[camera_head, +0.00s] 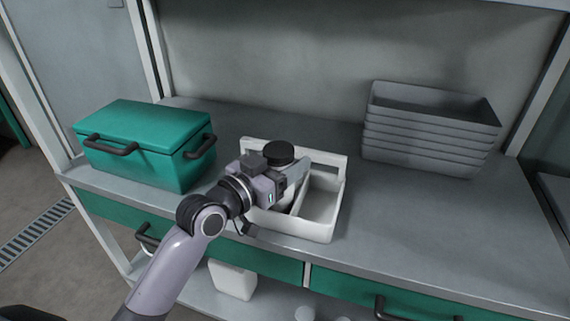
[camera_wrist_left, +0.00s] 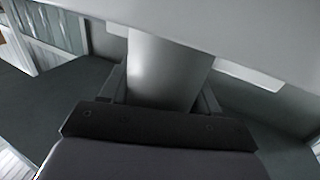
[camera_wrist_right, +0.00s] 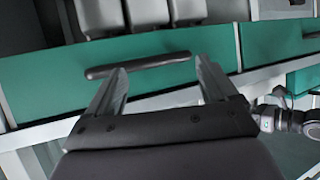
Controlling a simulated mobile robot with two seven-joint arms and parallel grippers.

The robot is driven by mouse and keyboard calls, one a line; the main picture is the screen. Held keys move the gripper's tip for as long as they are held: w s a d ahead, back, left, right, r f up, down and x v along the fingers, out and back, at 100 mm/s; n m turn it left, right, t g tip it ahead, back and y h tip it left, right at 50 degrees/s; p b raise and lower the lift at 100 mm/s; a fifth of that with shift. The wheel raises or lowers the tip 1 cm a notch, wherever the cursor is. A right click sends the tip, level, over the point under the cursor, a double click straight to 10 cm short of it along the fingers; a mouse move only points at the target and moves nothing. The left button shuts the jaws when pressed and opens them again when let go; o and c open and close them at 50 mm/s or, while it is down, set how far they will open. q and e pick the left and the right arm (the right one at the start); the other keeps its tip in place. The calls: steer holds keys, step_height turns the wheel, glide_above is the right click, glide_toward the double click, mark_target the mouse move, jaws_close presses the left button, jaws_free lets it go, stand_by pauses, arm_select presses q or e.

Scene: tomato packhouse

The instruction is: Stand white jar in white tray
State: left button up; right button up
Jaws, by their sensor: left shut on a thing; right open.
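The white tray (camera_head: 318,228) is a divided carrier with a raised back handle, standing near the front of the grey counter. My left gripper (camera_head: 290,182) is over its left part and shut on the white jar. The jar's black lid (camera_head: 279,152) shows just above the gripper, in front of the handle; the gripper hides most of its body. In the left wrist view the pale jar body (camera_wrist_left: 165,72) stands between both fingers. Whether its base touches the tray floor is hidden. My right gripper (camera_wrist_right: 160,80) is open and empty, seen only in its own wrist view.
A green box (camera_head: 140,143) with black handles stands left of the tray. A stack of grey bins (camera_head: 425,135) stands at the back right. The counter right of the tray is clear. A green drawer front with a black handle (camera_wrist_right: 138,65) lies beyond my right fingers.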

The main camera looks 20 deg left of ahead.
arm_select(q)
steer(key=shift+f, duration=0.15)
steer(key=o, duration=1.3)
arm_select(e)
steer(key=shift+f, duration=0.1)
steer(key=shift+s+d, duration=0.1)
arm_select(q)
steer(key=shift+r, duration=0.2)
steer(key=p+v, duration=0.2)
steer(key=v, duration=1)
steer(key=s+d+f+g+y, duration=0.1)
steer(key=s+f, duration=0.2)
steer(key=f, duration=0.3)
steer(key=s+d+f+n+g+y, duration=0.1)
steer(key=s+d+f+g, duration=0.1)
steer(key=s+f, duration=0.2)
steer(key=s+d+f+g+y, duration=0.1)
steer(key=s+f+g, duration=0.1)
steer(key=f, duration=0.7)
steer(key=shift+s+d+f+n+y, duration=0.1)
steer(key=shift+s+f+n+y, duration=0.1)
steer(key=shift+s, duration=0.25)
steer(key=shift+s+d+f+n+y, duration=0.1)
steer(key=shift+s+y, duration=0.1)
steer(key=shift+s, duration=0.25)
arm_select(e)
steer(key=shift+s+d+f, duration=0.1)
steer(key=shift+d+f, duration=0.15)
steer(key=shift+d, duration=0.25)
